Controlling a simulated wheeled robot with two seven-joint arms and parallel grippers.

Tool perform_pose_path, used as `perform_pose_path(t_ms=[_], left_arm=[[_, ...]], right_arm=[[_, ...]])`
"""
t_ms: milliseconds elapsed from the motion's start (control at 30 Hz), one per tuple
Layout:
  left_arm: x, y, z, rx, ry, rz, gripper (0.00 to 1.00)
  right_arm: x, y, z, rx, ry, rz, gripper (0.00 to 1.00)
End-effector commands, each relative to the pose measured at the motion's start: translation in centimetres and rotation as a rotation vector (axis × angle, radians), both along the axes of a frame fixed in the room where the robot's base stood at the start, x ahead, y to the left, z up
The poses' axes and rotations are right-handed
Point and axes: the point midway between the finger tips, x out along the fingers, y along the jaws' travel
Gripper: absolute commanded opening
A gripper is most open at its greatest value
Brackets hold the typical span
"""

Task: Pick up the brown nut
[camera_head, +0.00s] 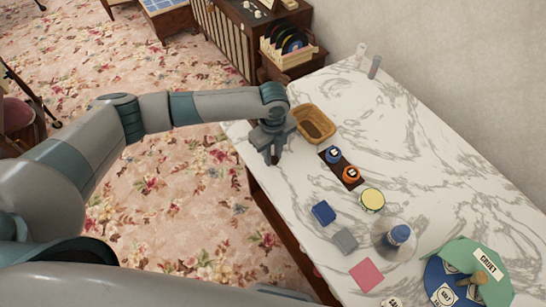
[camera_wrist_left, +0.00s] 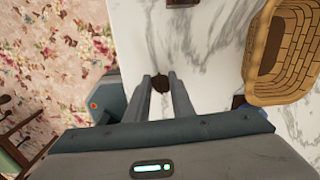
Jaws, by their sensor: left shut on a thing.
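The brown nut (camera_wrist_left: 160,83) shows in the left wrist view as a small dark round thing between the two fingertips. My left gripper (camera_head: 272,158) is shut on it, at the left edge of the marble table (camera_head: 355,105). The gripper also shows in the left wrist view (camera_wrist_left: 159,82). In the head view the nut is too small or hidden to make out. I cannot tell how far it is above the tabletop. My right gripper is not in view.
A wicker basket (camera_head: 328,133) stands close beside my left gripper. A dark tray (camera_head: 351,182) holds a blue and an orange pot. Further along are a yellow-topped tin (camera_head: 371,199), blue (camera_head: 323,212), grey (camera_head: 344,240) and pink (camera_head: 366,274) pieces, and a green plate (camera_head: 492,256).

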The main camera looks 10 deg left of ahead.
Motion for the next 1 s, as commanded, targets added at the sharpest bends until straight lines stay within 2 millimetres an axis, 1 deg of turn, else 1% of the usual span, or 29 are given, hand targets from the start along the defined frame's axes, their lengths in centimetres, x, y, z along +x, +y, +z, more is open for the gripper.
perform_pose_path(t_ms=[133,233,367,500,700,833,1000], left_arm=[[0.1,0.0,1.5,-0.003,-0.003,-0.002,0.01],[0.0,-0.2,3.1,-0.003,-0.003,-0.004,0.01],[-2.0,-2.0,4.4,-0.004,-0.002,-0.007,0.01],[-4.0,-4.0,6.1,-0.005,-0.002,-0.008,0.01],[-6.5,-6.3,8.2,-0.003,-0.002,-0.006,0.01],[-7.6,-7.3,9.3,-0.002,-0.001,-0.004,0.01],[-8.4,-7.9,9.9,-0.001,0.001,-0.002,0.01]], right_arm=[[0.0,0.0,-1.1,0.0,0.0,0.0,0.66],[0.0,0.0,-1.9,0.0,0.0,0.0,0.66],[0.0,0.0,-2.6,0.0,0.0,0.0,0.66],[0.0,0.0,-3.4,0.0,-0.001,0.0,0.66],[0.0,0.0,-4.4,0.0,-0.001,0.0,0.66],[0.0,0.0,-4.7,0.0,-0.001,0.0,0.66],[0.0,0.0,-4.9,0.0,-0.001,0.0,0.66]])
